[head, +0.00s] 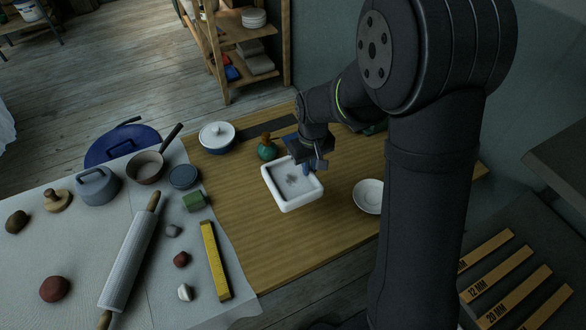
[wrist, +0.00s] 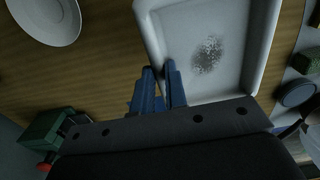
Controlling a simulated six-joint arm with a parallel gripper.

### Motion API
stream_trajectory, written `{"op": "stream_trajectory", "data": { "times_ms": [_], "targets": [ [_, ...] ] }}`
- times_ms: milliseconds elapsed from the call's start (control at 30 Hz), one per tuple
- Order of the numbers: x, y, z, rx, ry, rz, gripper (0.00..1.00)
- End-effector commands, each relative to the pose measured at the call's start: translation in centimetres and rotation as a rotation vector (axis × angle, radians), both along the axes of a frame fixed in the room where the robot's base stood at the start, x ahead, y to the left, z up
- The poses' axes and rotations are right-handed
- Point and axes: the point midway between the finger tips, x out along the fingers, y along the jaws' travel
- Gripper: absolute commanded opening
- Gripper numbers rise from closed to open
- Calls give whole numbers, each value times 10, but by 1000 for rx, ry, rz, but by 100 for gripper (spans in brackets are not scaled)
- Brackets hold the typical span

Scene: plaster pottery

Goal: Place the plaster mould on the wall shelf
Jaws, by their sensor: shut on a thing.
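The plaster mould (head: 291,207) is a white, square, shallow tray with a raised rim and a grey speckled patch inside. It is over the wooden table, right of the teal bottle; I cannot tell if it touches the tabletop. My gripper (head: 311,168) is at its far right rim. In the wrist view, the blue fingers (wrist: 164,80) are shut on one wall of the mould (wrist: 225,25), one finger inside and one outside. A dark slab at the right edge, against the wall, looks like the wall shelf (head: 560,158); only part of it shows.
A white saucer (head: 368,196) lies right of the mould, also in the wrist view (wrist: 45,20). Left are a rolling pin (head: 130,260) and yellow bar (head: 214,260). Marked wooden strips (head: 505,280) lie lower right.

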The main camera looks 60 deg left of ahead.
Motion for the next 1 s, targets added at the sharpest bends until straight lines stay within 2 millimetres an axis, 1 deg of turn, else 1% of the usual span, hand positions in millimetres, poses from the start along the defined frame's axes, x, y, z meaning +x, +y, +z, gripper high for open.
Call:
{"op": "stream_trajectory", "data": {
  "times_ms": [33, 133, 433, 467, 567, 667, 767, 800, 867, 900, 967, 1000],
  "targets": [
    [5, -2, 5, 4, -1, -2, 0],
    [10, -6, 8, 3, 0, -2, 0],
    [16, -9, 12, 3, 0, -6, 0],
    [18, -8, 14, 3, 0, -12, 0],
    [32, -7, 23, 6, -1, -52, 0],
    [59, -7, 40, 7, -1, -124, 0],
    [94, -9, 64, 9, -2, -221, 0],
    [110, -12, 74, 9, -2, -265, 0],
    [132, -17, 90, 9, -2, -327, 0],
    [147, -21, 101, 9, -2, -370, 0],
    [169, -29, 118, 10, -2, -433, 0],
    [183, -35, 129, 10, -2, -475, 0]
  ]
}}
